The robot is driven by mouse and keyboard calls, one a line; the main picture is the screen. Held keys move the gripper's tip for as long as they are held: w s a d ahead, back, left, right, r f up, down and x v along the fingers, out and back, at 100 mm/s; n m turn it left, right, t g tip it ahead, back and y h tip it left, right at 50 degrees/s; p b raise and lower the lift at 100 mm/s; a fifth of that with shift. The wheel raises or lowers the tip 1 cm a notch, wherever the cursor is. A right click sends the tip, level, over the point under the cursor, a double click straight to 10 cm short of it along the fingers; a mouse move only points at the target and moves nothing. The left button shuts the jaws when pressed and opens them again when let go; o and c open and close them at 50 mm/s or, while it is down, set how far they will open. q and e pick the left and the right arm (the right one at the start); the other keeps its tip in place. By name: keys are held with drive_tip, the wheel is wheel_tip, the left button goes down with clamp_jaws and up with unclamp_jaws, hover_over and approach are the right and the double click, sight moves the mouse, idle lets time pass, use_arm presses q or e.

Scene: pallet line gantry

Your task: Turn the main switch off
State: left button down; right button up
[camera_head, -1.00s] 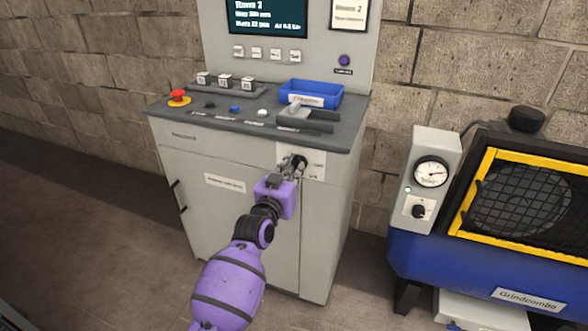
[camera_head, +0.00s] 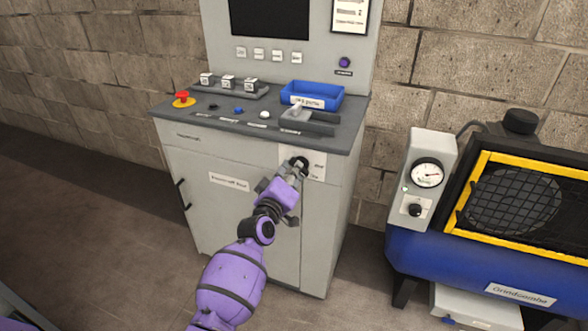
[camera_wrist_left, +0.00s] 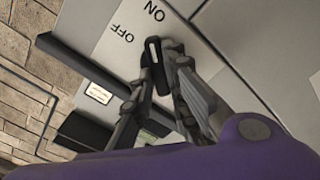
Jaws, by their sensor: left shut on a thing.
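The main switch is a black turning knob (camera_wrist_left: 154,62) with a white mark, on a pale plate (camera_wrist_left: 100,50) lettered ON and OFF. In the head view the plate (camera_head: 316,165) sits at the cabinet's upper right front, and the knob (camera_head: 301,163) shows just past my fingertips. My left gripper (camera_head: 293,168) is shut on the knob, rolled at a slant. In the wrist view its fingers (camera_wrist_left: 158,80) lie on both sides of the knob. The fingers hide part of the knob, so its exact pointing is hard to tell. My right gripper is not in view.
The grey cabinet (camera_head: 240,215) carries a desk with a red emergency button (camera_head: 182,97), several small buttons and a blue tray (camera_head: 312,94). The screen (camera_head: 269,18) above is dark. A blue machine (camera_head: 450,255) with a gauge stands at the right. Floor at left is clear.

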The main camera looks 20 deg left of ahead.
use_arm(q)
drive_tip(key=shift+f+n, duration=0.15)
drive_tip(key=shift+n, duration=1.7)
drive_tip(key=shift+f+n, duration=0.15)
drive_tip(key=shift+n, duration=1.7)
drive_tip(key=c, duration=1.7)
unclamp_jaws()
drive_tip(key=s, duration=1.2)
drive_tip(key=shift+a, duration=0.25)
